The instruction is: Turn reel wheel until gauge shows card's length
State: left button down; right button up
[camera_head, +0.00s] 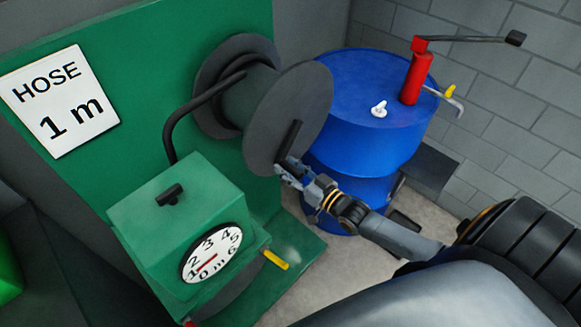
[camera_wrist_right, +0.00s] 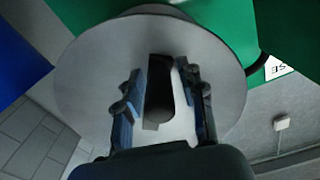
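The reel wheel (camera_head: 308,100) is a dark grey disc on a hose reel, with a black crank handle (camera_head: 288,142) standing off its face. My right gripper (camera_head: 288,172) is at this handle. In the right wrist view the handle (camera_wrist_right: 158,88) stands between its two fingers (camera_wrist_right: 160,85), with narrow gaps beside it, so the gripper looks open around it. The round white gauge (camera_head: 222,258) is marked 0 to 6 m; its red needle points lower left, near 1. The white card (camera_head: 85,88) reads "HOSE 1 m". My left gripper is not in view.
A green box (camera_head: 165,215) holds the gauge, and a black hose (camera_head: 185,112) runs from it to the reel. A blue drum (camera_head: 350,100) with a red crank pump (camera_head: 417,78) stands close behind my right gripper. A grey block wall (camera_head: 500,110) is beyond.

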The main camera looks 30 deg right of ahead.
jog(key=shift+s, duration=0.1)
jog(key=v, duration=1.2)
dwell(1.8)
